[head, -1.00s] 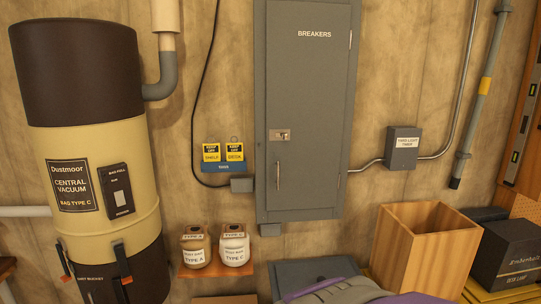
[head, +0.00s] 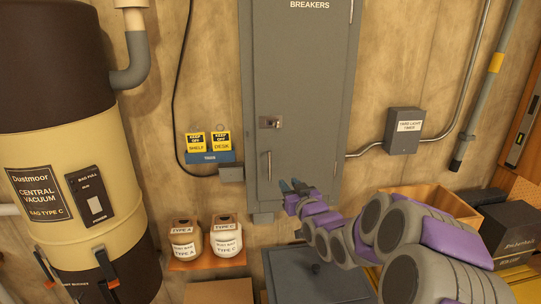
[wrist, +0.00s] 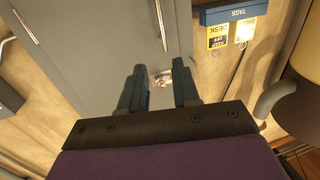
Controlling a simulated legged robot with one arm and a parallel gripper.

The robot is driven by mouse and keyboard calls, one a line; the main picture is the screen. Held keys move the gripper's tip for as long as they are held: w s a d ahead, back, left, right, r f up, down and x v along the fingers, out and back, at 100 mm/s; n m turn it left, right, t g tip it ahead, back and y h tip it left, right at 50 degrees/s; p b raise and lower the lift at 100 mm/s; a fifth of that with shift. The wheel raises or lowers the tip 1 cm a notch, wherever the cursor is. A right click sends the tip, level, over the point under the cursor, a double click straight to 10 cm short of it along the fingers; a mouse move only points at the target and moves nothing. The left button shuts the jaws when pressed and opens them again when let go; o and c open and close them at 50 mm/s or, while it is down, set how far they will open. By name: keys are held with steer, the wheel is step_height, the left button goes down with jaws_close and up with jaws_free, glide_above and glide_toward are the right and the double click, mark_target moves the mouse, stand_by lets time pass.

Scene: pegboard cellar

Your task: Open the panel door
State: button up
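The panel door (head: 305,95) is grey, marked BREAKERS, and looks closed flat in its frame on the wall. A small metal latch (head: 270,122) sits near its left edge, with a vertical bar handle (head: 269,165) below it. My gripper (head: 292,185) is in front of the door's lower part, right of and a little below the handle. In the wrist view my gripper (wrist: 160,82) is open and empty. The latch (wrist: 161,78) shows between its fingertips, farther off, and the handle (wrist: 161,24) shows beyond it. No contact is visible.
A central vacuum (head: 70,160) stands at the left. A grey box (head: 318,278) lies below the door. A wooden bin (head: 428,194) and a timer box (head: 405,130) are at the right.

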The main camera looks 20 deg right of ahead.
mark_target(270, 161)
steer(key=w, duration=1.1)
steer(key=w+p, duration=0.1)
steer(key=w, duration=0.4)
steer(key=shift+w+d+r, duration=0.25)
steer(key=shift+w, duration=0.15)
steer(key=shift+w+d+f, duration=0.1)
steer(key=shift+w, duration=0.15)
steer(key=shift+d, duration=0.1)
steer(key=shift+d, duration=0.15)
jaws_close()
